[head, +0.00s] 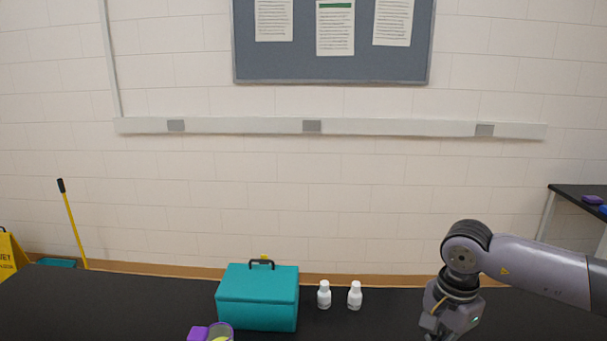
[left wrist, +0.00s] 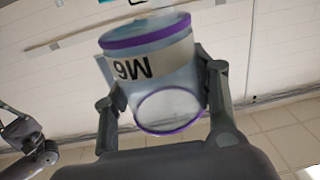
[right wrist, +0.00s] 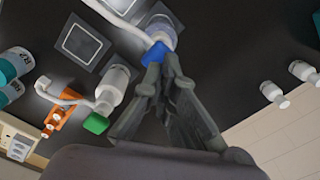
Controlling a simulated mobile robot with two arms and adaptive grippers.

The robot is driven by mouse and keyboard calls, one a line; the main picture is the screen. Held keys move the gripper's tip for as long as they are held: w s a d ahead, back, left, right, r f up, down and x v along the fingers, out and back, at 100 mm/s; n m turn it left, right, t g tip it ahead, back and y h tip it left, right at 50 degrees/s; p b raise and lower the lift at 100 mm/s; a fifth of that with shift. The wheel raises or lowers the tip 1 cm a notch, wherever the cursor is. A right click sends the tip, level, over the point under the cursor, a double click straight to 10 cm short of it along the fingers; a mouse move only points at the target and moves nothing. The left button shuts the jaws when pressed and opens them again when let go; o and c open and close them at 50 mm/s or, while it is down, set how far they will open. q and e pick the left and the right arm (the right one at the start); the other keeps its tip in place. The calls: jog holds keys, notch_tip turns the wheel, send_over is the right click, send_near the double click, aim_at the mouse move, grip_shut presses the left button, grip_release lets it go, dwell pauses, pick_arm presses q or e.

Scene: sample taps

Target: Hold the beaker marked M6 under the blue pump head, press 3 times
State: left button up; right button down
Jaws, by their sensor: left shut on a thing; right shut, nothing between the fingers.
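The beaker marked M6 (left wrist: 150,60) is clear with purple rims. It fills the middle of the left wrist view, and its marking reads upside down there. My left gripper (left wrist: 160,85) is shut on it, one finger on each side. The blue pump head (right wrist: 156,53) sits on a bottle at the top of the right wrist view, with a white spout running to the upper left. My right gripper (right wrist: 160,68) is shut and empty with its fingertips at the blue head; contact is unclear. It also shows at the lower right of the head view (head: 437,326).
A green pump head (right wrist: 97,123) and an orange dispenser (right wrist: 58,115) stand beside the blue one. A dark square pad (right wrist: 82,43) lies nearby. A teal box (head: 258,298) and two white bottles (head: 324,295) (head: 355,296) stand on the black bench (head: 120,300).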

pick_arm(q)
jog(key=shift+d, duration=0.1)
dwell(0.6)
jog(key=shift+w+d, duration=0.2)
jog(key=shift+d, duration=0.15)
jog(key=w+d+r+m+g+h, duration=0.1)
jog(key=d+m+g+h, duration=0.5)
jog(key=d, duration=2.3)
jog(key=s+d+f+m+h, duration=0.2)
jog(key=s+d+m+h, duration=0.3)
jog(key=d+h, duration=0.4)
jog(key=shift+s+d+f+g, duration=0.8)
jog(key=shift+s+d+f, duration=0.8)
jog(key=shift+s+f, duration=2.05)
jog(key=w, duration=1.3)
jog(key=shift+d, duration=0.35)
